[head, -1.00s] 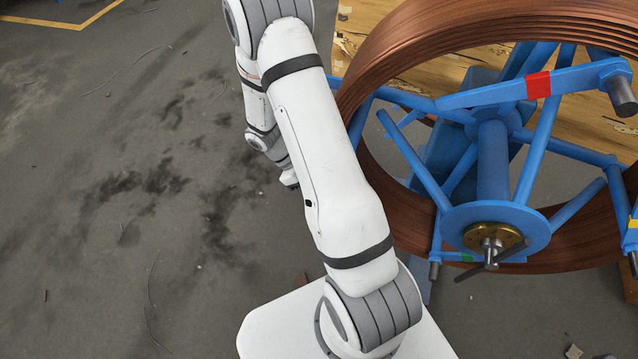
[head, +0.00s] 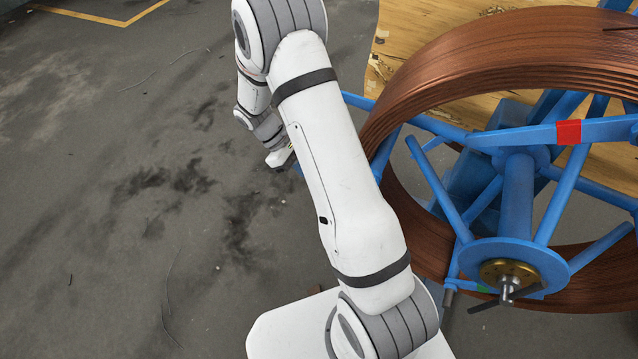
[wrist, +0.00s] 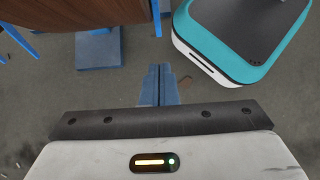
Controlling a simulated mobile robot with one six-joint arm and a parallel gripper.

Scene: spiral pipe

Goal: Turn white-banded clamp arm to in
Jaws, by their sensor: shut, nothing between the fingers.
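I cannot make out a clamp arm with a white band in either view. The blue reel shows a red-banded arm (head: 568,132) at the upper right of the head view and a small green-banded part (head: 485,289) near the hub. My gripper is partly hidden behind my arm in the head view, left of the reel. In the wrist view my gripper (wrist: 160,72) has its blue-grey fingers together with nothing between them. They point over bare floor, apart from the reel.
A copper coil (head: 440,75) is wound on the reel, with a brass hub and crossbar (head: 508,275) in front. A wooden board (head: 405,45) lies behind. In the wrist view a blue foot (wrist: 98,50) stands at upper left. Grey floor (head: 120,230) is open at left.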

